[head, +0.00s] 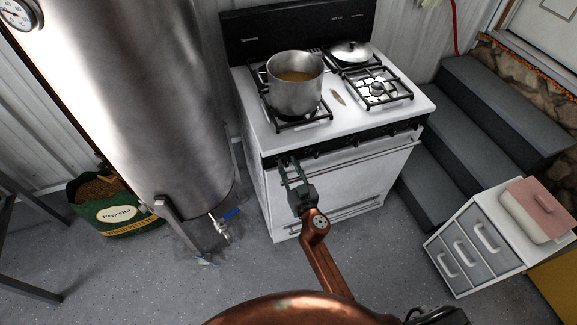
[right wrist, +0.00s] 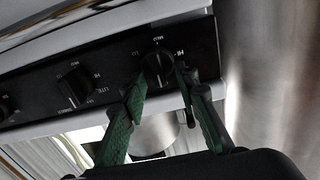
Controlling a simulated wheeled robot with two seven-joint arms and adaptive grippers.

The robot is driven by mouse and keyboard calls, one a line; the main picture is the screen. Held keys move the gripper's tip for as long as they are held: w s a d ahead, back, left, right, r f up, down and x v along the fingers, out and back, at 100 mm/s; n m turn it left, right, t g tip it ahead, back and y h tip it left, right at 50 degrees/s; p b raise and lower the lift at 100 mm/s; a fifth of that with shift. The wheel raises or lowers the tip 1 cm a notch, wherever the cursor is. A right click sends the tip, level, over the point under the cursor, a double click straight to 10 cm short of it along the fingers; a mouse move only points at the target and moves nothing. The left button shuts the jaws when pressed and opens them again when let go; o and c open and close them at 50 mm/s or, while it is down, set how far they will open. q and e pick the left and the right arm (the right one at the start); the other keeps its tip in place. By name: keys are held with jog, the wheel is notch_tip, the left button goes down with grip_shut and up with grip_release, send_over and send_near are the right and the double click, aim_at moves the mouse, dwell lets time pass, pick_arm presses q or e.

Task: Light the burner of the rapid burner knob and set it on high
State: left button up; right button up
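The white stove (head: 330,185) has a black front panel with several dark knobs. My right gripper (head: 290,160) is at the left end of this panel in the head view. In the right wrist view, the green fingers of my right gripper (right wrist: 163,80) stand apart on either side of a black knob (right wrist: 158,62). Small gaps seem to show beside it, and contact cannot be told. White markings surround the knob, among them HI. Which knob is the rapid burner's cannot be read. No flame shows at the burners. My left gripper is out of view.
A steel pot (head: 295,95) with brown contents stands on the left front of the stove. A lidded pan (head: 351,52) is at the back. A tall steel vessel (head: 175,110) stands close on the left. Dark steps (head: 475,130) and a drawer unit (head: 475,250) are right.

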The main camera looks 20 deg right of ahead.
jog(key=shift+c, duration=0.7)
grip_shut()
jog(key=shift+n, duration=0.4)
jog(key=n, duration=0.4)
jog(key=shift+a+f+n+b, duration=0.15)
jog(key=shift+a+n+b, duration=0.15)
jog(key=shift+n+b, duration=0.1)
jog(key=n, duration=0.5)
jog(key=shift+a+f+b, duration=0.15)
jog(key=shift+b, duration=0.15)
jog(key=shift+o, duration=0.7)
grip_release()
